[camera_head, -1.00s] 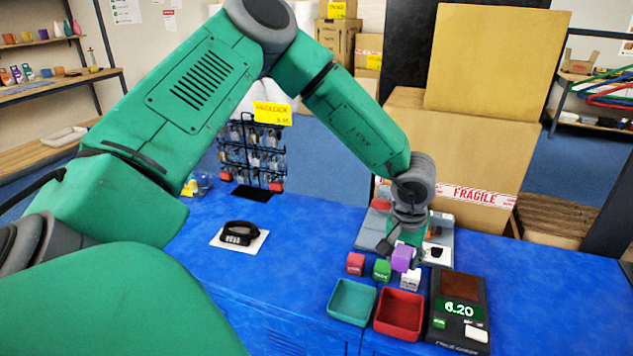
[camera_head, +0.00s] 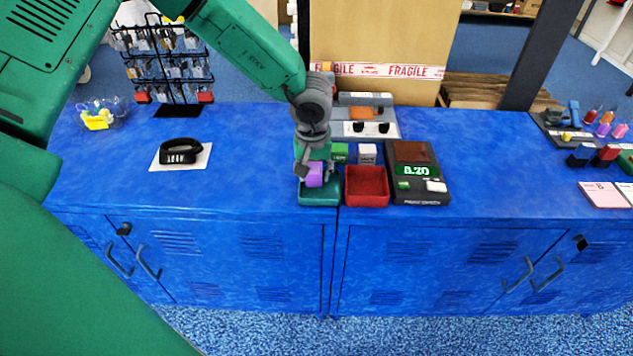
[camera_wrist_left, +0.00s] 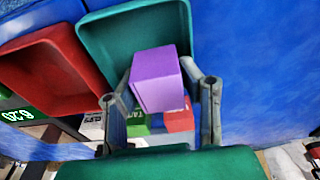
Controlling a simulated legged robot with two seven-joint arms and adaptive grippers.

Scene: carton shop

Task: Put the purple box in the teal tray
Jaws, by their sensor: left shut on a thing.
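The purple box (camera_head: 314,174) is held in my left gripper (camera_head: 308,172), which is shut on it. In the left wrist view the purple box (camera_wrist_left: 158,80) sits between the two fingers (camera_wrist_left: 163,100), in front of the teal tray (camera_wrist_left: 112,38). In the head view the box is over the teal tray (camera_head: 318,200), whose front wall shows below it. I cannot tell whether the box touches the tray floor. My right gripper is not in view.
A red tray (camera_head: 367,200) stands right of the teal one, then a scale (camera_head: 418,180). A green box (camera_head: 340,152) and a white box (camera_head: 367,153) stand behind the trays. A black item on a white card (camera_head: 181,152) lies left, with clear blue counter between.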

